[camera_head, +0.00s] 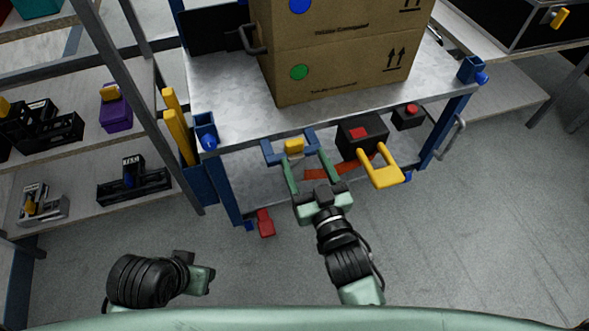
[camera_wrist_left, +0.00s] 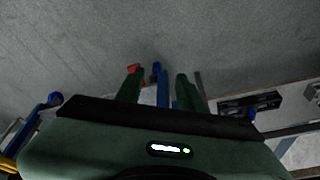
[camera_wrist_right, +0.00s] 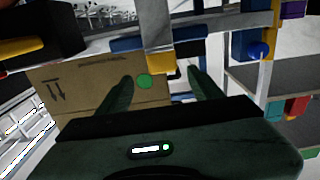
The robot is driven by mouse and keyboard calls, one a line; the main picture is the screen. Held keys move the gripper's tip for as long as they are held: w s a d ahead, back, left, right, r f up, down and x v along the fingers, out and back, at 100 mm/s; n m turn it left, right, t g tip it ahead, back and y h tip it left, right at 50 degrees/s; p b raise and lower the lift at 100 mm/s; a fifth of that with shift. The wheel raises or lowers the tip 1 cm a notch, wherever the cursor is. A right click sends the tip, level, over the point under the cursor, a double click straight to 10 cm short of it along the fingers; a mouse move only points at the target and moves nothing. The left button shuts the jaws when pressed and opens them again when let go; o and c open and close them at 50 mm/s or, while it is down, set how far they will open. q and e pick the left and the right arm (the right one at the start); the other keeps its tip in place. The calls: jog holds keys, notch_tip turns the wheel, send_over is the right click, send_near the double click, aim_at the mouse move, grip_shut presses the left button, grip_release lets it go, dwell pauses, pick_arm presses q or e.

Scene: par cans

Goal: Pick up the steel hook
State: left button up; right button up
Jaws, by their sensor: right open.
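A small piece with a yellow end (camera_head: 294,146) sits at the front edge of the cart, beside the blue rail. In the right wrist view it shows a pale grey metal face (camera_wrist_right: 160,30) and a yellow end (camera_wrist_right: 161,63); it may be the steel hook, but no hook shape shows clearly. My right gripper (camera_head: 306,172) is open, its green fingers apart and pointing at this piece, with nothing seen gripped. My left gripper (camera_wrist_left: 157,82) is open and empty, low at the left, away from the cart.
A cardboard box (camera_head: 340,50) stands on the metal cart top (camera_head: 225,115). A black box with a yellow handle (camera_head: 382,172) hangs right of my right gripper. A red piece (camera_head: 265,222) is low at the left. A shelf (camera_head: 75,175) stands left; floor is clear at right.

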aim_at(296, 147)
jog(key=b+x, duration=0.1)
jog(key=x, duration=0.2)
jog(key=shift+w+a+f, duration=0.1)
jog(key=shift+a+f, duration=0.05)
jog(key=shift+a, duration=0.05)
jog(key=x, duration=0.2)
jog(key=shift+w+a, duration=0.2)
jog(key=shift+w, duration=0.3)
pick_arm(q)
jog(key=w, duration=0.1)
jog(key=w+d+t, duration=0.1)
jog(key=w, duration=0.1)
jog(key=w+t, duration=0.1)
jog(key=w, duration=0.1)
jog(key=shift+d+r+h, duration=0.2)
jog(key=shift+d+h, duration=0.05)
jog(key=shift+h, duration=0.05)
pick_arm(e)
grip_shut()
